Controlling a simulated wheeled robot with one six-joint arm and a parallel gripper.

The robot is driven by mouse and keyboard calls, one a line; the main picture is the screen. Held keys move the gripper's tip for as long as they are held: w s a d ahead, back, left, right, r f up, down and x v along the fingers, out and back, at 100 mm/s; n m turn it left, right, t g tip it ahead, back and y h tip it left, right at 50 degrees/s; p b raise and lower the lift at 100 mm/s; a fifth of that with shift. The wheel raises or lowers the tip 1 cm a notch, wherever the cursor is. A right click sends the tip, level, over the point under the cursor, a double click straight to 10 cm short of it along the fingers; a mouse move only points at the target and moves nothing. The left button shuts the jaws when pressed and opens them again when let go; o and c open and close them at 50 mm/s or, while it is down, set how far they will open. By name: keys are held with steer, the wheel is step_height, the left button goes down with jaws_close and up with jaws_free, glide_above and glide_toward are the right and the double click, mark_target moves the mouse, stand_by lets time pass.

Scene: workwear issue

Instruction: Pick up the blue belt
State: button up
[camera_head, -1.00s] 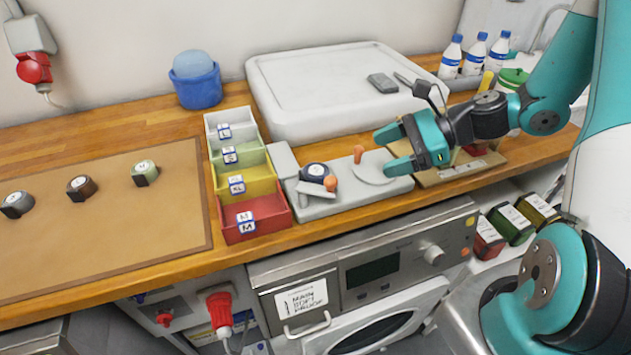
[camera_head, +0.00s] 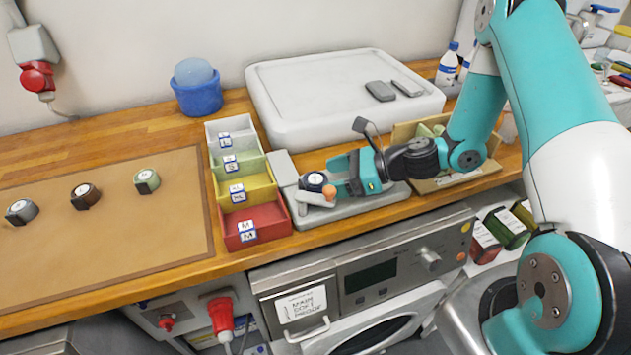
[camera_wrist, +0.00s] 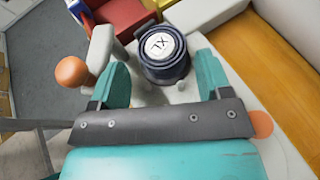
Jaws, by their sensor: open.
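The blue belt (camera_head: 314,181) is a dark navy roll with a white round label on top. It sits on the grey fixture (camera_head: 369,206) on the worktop. In the wrist view the belt (camera_wrist: 165,72) reads "XL" and stands upright just ahead of and between my two teal fingertips. My gripper (camera_head: 335,181) reaches in from the right at low height, beside the belt. In the wrist view my gripper (camera_wrist: 162,66) is open, one finger on each side, and not closed on the belt. The belt's far side is partly hidden in the head view.
Orange knobs (camera_head: 329,191) and (camera_wrist: 72,71) are close to the fingers. Left of the fixture is a row of labelled bins, the red one (camera_head: 268,226) nearest. Several rolled belts, including a brown one (camera_head: 85,195), lie on the brown mat (camera_head: 120,235).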

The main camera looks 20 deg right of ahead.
mark_target(319, 179)
steer(key=p+x, duration=0.1)
steer(key=x, duration=0.3)
steer(key=shift+w+a, duration=0.2)
steer(key=shift+a, duration=0.1)
steer(key=shift+c, duration=0.5)
steer(key=c, duration=0.5)
steer(key=shift+c, duration=0.2)
